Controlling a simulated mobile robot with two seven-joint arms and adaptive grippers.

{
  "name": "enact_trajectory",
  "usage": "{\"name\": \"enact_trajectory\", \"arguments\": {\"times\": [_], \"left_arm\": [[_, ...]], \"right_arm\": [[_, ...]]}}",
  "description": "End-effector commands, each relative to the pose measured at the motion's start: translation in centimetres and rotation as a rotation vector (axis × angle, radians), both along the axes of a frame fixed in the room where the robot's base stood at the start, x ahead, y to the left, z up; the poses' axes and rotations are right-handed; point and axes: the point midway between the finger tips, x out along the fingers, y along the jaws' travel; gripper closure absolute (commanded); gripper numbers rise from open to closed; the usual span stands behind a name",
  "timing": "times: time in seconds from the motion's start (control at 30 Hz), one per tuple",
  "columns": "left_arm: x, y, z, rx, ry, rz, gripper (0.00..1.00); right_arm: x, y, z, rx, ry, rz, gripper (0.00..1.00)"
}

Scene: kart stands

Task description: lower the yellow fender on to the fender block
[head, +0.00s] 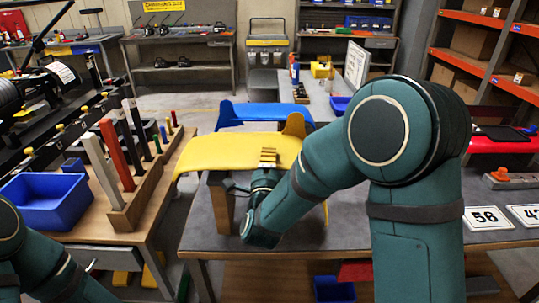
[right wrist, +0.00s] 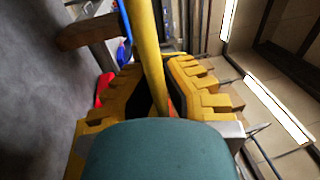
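The yellow fender (head: 225,150) is a curved yellow panel over the near table's left part. My right gripper (head: 268,158) is shut on its edge; in the right wrist view, the fender (right wrist: 147,50) runs as a thin strip between the yellow fingers (right wrist: 155,92). A wooden block (head: 221,203), apparently the fender block, stands under the fender, its top hidden. A brown curved piece (head: 293,125) shows behind the fender; I cannot tell whether it belongs to the block. Whether fender and block touch is unclear. My left arm shows at lower left, its gripper out of view.
A blue fender (head: 262,112) lies just behind the yellow one. A bench at left holds a blue bin (head: 48,200) and upright coloured bars (head: 118,155). Number plates (head: 487,217) lie at right. Bare grey tabletop (head: 345,205) shows beside my right arm.

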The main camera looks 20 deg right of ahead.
Motion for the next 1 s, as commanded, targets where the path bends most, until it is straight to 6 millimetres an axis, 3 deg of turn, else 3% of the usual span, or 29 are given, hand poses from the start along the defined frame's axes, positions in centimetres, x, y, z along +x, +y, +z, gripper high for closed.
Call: {"name": "enact_trajectory", "arguments": {"times": [0.6, 1.0], "left_arm": [[0.0, 0.0, 0.0, 0.000, 0.001, 0.000, 0.66], [0.0, 0.0, 0.0, 0.000, 0.001, 0.000, 0.66]], "right_arm": [[0.0, 0.0, -3.4, 0.001, -0.001, -0.001, 1.00], [0.0, 0.0, -3.9, 0.001, -0.004, -0.001, 1.00]]}}
